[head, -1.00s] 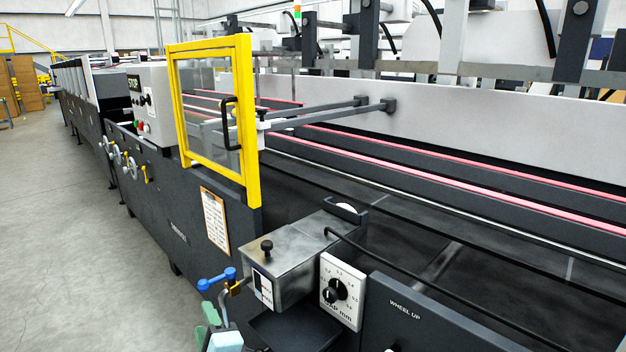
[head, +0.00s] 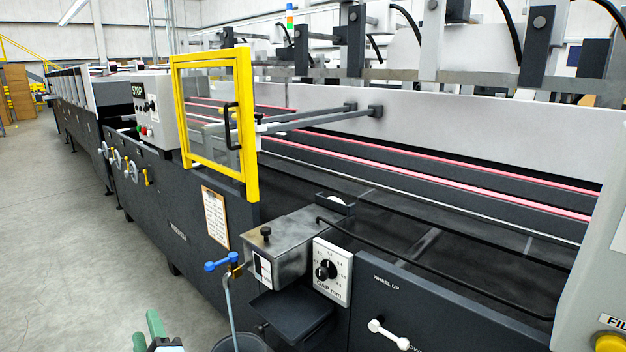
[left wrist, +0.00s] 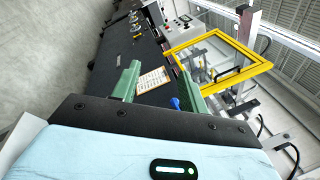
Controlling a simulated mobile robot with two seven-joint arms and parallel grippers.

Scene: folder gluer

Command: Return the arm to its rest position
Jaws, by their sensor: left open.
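My right gripper is in neither view.
The yellow-framed guard (head: 252,120) stands upright on the machine. A gap dial (head: 332,270), a white-knobbed lever (head: 388,334) and a dark bucket (head: 242,344) are near the tank. The grey floor (head: 70,240) at left is clear.

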